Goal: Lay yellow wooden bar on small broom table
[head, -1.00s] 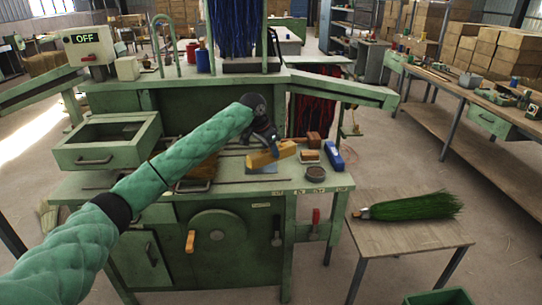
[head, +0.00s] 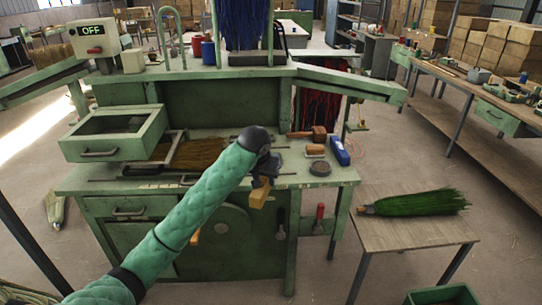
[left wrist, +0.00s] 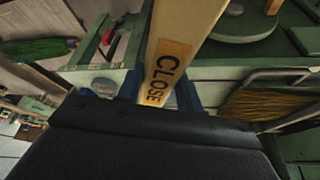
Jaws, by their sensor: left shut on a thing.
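My left gripper (head: 263,179) is shut on the yellow wooden bar (head: 259,196), seen nearly end-on at the front edge of the green workbench. In the left wrist view the bar (left wrist: 190,25) runs up out of the picture from between blue fingers and bears a "CLOSE" label (left wrist: 167,75). The small broom table (head: 400,236) stands to the right of the workbench, apart from the bar. A green-bristled broom (head: 422,203) lies across its far part. My right gripper is not in view.
The workbench (head: 330,178) holds a wooden mallet (head: 318,133), a blue block (head: 340,151) and a round dark tin (head: 319,168) near its right end. A green crate (head: 440,297) is on the floor in front of the small table, whose near part is bare.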

